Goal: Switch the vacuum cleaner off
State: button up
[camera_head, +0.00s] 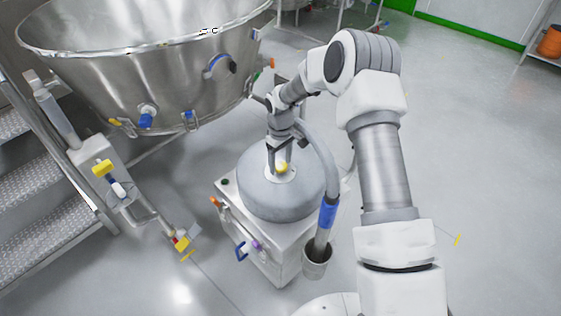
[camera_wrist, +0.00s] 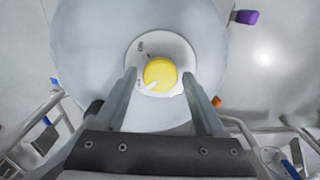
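The vacuum cleaner (camera_head: 262,250) is a boxy metal unit with a round grey domed top (camera_head: 262,206), standing on the floor in the middle of the head view. On the dome is a white round dial plate (camera_wrist: 146,50) with a yellow knob (camera_wrist: 160,74); the knob also shows in the head view (camera_head: 281,168). A pale pointer mark lies at the knob's lower left. My gripper (camera_wrist: 163,84) points down over the dial, with its two fingers apart on either side of the knob. I see gaps between fingers and knob; I cannot tell the exact height.
A large steel vessel (camera_head: 150,70) stands at the upper left, close to the vacuum cleaner. Metal steps (camera_head: 35,190) are at the left. A grey hose with a blue cuff (camera_head: 327,214) rises beside the vacuum cleaner on the right. The floor at the right (camera_head: 480,180) is mostly clear.

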jog(key=shift+o, duration=0.5)
notch_tip(320, 180, up, 18)
jog(key=p, duration=0.3)
jog(key=shift+f, duration=0.25)
notch_tip(320, 180, up, 13)
jog(key=m+t+p, duration=0.1)
jog(key=p, duration=0.2)
send_over(281, 165)
jog(key=s+d, duration=0.3)
jog(key=s, duration=0.2)
jog(key=s+d+r+m+t+p, duration=0.2)
jog(key=s+d+r+m+p, duration=0.15)
jog(key=s+r, duration=0.65)
jog(key=s+d+r+m+t+p, duration=0.1)
jog(key=s+r, duration=0.3)
jog(key=s, duration=0.4)
jog(key=s+d+r+m+t+p, duration=0.1)
jog(key=s+d+r+m+p, duration=0.2)
jog(key=s, duration=0.6)
jog(key=shift+s+d+r+t+p, duration=0.25)
jog(key=shift+r+t+p, duration=0.05)
jog(key=shift+r+p, duration=0.15)
